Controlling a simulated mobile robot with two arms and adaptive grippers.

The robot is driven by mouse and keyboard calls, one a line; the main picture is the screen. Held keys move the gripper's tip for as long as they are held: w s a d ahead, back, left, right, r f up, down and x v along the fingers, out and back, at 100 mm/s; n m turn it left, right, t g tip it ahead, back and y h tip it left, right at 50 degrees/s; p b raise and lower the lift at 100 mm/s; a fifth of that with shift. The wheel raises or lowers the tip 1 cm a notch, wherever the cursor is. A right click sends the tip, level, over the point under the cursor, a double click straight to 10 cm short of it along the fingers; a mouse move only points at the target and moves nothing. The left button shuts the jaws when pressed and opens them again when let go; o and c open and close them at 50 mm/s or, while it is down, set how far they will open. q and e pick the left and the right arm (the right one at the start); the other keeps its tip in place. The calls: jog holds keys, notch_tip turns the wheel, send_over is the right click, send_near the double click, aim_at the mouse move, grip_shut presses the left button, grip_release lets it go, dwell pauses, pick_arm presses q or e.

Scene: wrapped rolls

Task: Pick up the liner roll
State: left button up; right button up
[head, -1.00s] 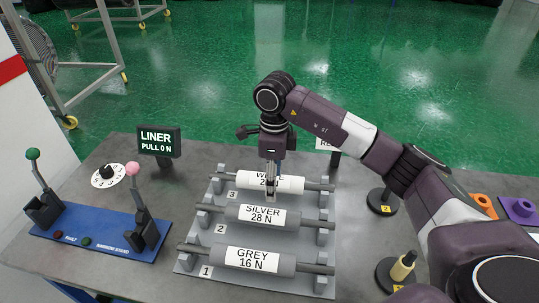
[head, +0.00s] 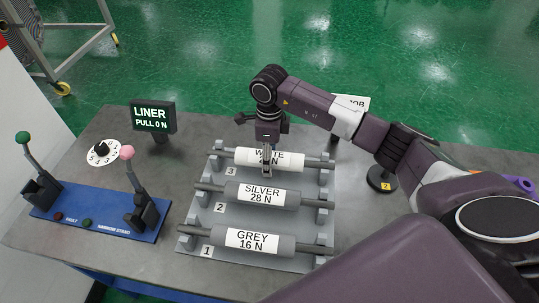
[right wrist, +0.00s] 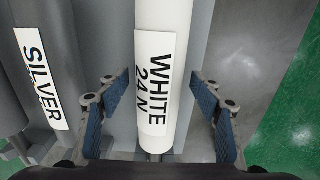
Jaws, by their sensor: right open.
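No roll carries the word liner. A white roll (head: 262,158) labelled "WHITE" lies in slot 3 at the back of a grey rack (head: 190,240). A silver roll (head: 235,193) marked 28 N lies in slot 2, and a grey roll (head: 222,235) marked 16 N in slot 1. My right gripper (head: 267,172) points down at the white roll. In the right wrist view, its open blue-padded fingers (right wrist: 163,108) stand on either side of the white roll (right wrist: 158,25), marked 24 N, with gaps showing. My left gripper is out of view.
A sign (head: 153,116) reads "LINER PULL 0 N". A blue lever base (head: 95,225) with green and pink knobs stands at left, near a numbered dial (head: 103,152). A purple arm link covers the lower right.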

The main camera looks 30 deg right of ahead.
jog(key=shift+f, duration=0.15)
grip_shut()
dwell(0.4)
jog(key=shift+w, duration=0.1)
